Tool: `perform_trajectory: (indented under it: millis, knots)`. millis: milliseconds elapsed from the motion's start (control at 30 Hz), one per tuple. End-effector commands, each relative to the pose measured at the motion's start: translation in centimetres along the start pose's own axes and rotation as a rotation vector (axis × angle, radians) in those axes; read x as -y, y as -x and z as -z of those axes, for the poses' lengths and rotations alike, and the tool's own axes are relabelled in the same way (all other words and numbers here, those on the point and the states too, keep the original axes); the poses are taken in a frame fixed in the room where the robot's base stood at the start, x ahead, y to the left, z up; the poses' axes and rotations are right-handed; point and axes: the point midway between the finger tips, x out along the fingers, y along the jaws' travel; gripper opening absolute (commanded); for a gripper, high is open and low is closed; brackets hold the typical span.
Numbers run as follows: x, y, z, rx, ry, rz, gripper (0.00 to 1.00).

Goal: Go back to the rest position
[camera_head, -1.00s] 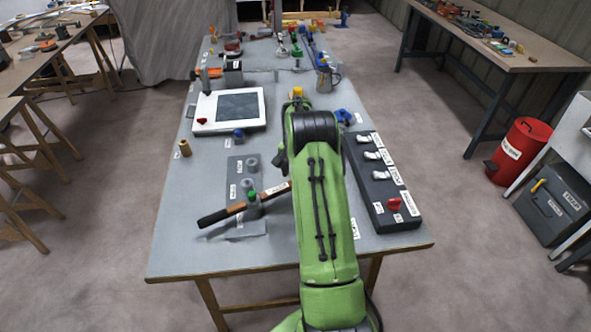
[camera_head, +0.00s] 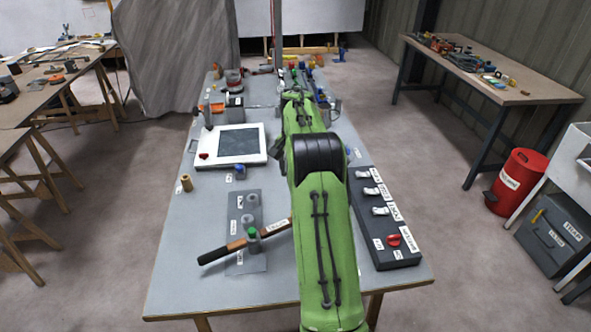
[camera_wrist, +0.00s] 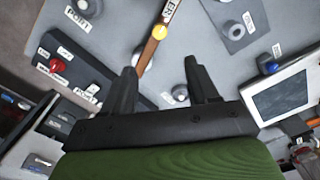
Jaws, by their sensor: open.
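My gripper (camera_wrist: 162,82) is open in the wrist view, with two dark fingers spread apart and nothing held between them. It hangs above the grey workbench (camera_head: 190,285). In the head view my green arm reaches over the middle of the bench and hides the gripper. A hammer-like tool with a black and brown handle (camera_head: 222,252) lies across a grey plate (camera_head: 247,203) with several round posts. In the wrist view a brown handle (camera_wrist: 149,52) passes beyond the fingers, and a grey round part (camera_wrist: 180,92) shows between them.
A dark switch box (camera_head: 400,258) with a red knob stands on the bench's right. A white-framed tablet (camera_head: 255,160) lies at left, near a small brass cylinder (camera_head: 186,183). Several tools crowd the far end. A red bin (camera_head: 515,180) stands on the floor at right.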

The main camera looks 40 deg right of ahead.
Motion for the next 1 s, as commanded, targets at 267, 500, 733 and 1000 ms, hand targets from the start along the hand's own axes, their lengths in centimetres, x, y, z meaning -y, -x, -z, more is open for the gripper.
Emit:
perform_trajectory:
  millis: [267, 500, 733, 1000]
  knots:
    - [0.0, -0.1, 0.0, 0.000, 0.000, 0.000, 0.59]
    - [2.0, 5.6, -5.0, -0.063, 0.151, 0.031, 0.59]
    - [1.3, 13.9, -19.0, -0.202, 0.514, 0.108, 0.59]
    - [-6.1, 14.3, -33.5, -0.362, 0.918, 0.219, 0.59]
